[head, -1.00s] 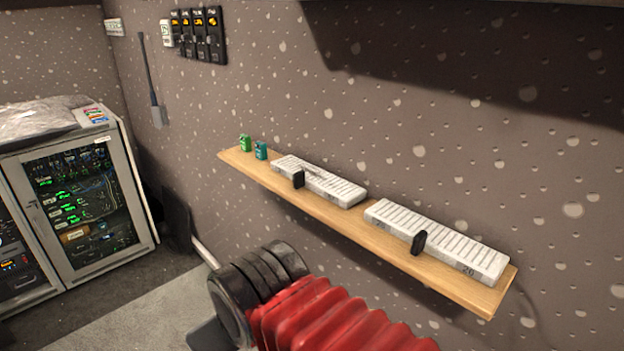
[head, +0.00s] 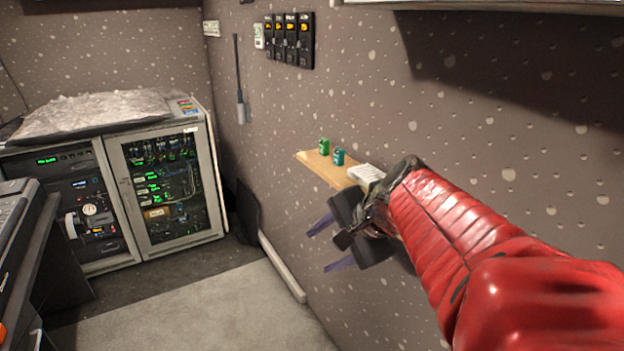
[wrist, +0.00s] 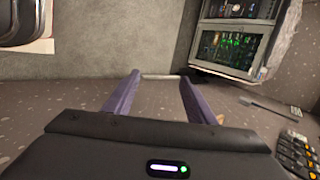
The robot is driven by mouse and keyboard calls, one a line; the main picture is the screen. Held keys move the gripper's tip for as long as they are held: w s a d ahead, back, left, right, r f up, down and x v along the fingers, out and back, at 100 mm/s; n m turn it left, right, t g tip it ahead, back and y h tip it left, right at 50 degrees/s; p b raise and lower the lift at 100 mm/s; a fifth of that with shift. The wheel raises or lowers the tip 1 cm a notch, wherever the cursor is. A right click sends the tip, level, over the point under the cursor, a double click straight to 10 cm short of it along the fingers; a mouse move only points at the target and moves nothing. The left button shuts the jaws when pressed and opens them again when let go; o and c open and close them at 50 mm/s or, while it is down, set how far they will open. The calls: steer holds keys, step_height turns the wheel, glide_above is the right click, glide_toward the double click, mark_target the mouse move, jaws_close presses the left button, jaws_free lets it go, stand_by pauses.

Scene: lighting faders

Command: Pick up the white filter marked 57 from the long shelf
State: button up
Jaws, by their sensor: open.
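The long wooden shelf (head: 318,168) is fixed to the wall in the head view, and my red arm hides its right part. The near end of one white slatted filter (head: 366,173) shows on it just left of my arm. No mark on it is readable, so I cannot tell whether it is the one marked 57. My gripper (head: 330,245) is open and empty, in front of and below the shelf, with its purple fingers pointing left. The wrist view shows both fingers apart (wrist: 160,85) with nothing between them.
A green object (head: 324,147) and a teal object (head: 339,157) stand at the shelf's left end. A rack cabinet (head: 170,190) stands at the back left, and a dark console (head: 25,240) is at the left edge. The grey floor between is clear.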

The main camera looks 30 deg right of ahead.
steer(key=d+r+m+t+h, duration=0.1)
steer(key=d+r+m+t, duration=0.2)
steer(key=d+m, duration=0.6)
steer(key=d+r+m+t, duration=0.2)
steer(key=d+r+m, duration=0.2)
steer(key=d+m, duration=0.6)
steer(key=s+d, duration=0.1)
steer(key=d, duration=0.3)
steer(key=shift+d+r+t+h, duration=0.15)
steer(key=shift+r+t+h, duration=0.05)
steer(key=shift+t+h, duration=0.2)
steer(key=shift+w, duration=0.1)
steer(key=shift+x, duration=4.3)
steer(key=shift+f, duration=0.1)
steer(key=shift+x, duration=2.6)
